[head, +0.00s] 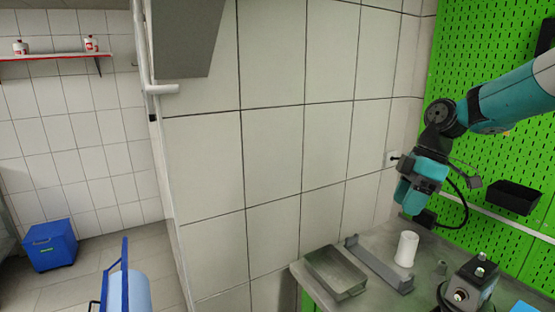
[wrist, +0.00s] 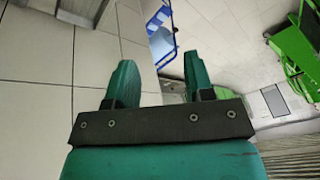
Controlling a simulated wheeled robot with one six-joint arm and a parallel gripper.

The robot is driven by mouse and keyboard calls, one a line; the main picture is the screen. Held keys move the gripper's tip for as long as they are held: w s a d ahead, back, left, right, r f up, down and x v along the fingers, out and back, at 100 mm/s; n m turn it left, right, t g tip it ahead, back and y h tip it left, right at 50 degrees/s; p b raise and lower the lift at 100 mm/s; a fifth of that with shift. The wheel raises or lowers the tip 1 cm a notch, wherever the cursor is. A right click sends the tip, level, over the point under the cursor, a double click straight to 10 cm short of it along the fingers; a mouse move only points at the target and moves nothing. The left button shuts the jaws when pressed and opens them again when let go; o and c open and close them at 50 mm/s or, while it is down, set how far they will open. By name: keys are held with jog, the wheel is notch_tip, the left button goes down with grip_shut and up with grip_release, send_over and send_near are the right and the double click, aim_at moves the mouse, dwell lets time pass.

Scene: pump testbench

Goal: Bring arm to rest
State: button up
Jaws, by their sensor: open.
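My arm reaches in from the right in the head view, with teal links and dark joints, and bends down at its elbow. My gripper (head: 409,203) hangs at its end above the back of the grey workbench (head: 375,240), in front of the wall and the green pegboard. In the wrist view, my gripper (wrist: 159,68) shows two teal fingers standing well apart. It is open, and nothing is between the fingers.
On the bench are a metal tray (head: 336,271), a grey channel-shaped holder (head: 375,267), a white cylinder (head: 406,249) and a dark pump-like device (head: 470,284). A black bin (head: 514,198) hangs on the green pegboard (head: 480,50). A blue box (head: 50,246) stands on the floor at left.

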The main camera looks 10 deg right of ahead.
jog(key=s+a+f+m+b, duration=0.2)
jog(key=s+a+m+b, duration=0.1)
jog(key=s+a, duration=0.7)
jog(key=s+a+f+m+b, duration=0.2)
jog(key=s+a+f, duration=0.1)
jog(key=s, duration=0.5)
jog(key=s+a+f+m+b, duration=0.3)
jog(key=s+a, duration=0.1)
jog(key=s, duration=0.4)
jog(key=shift+s+a+f+t, duration=0.15)
jog(key=shift+s+t, duration=0.25)
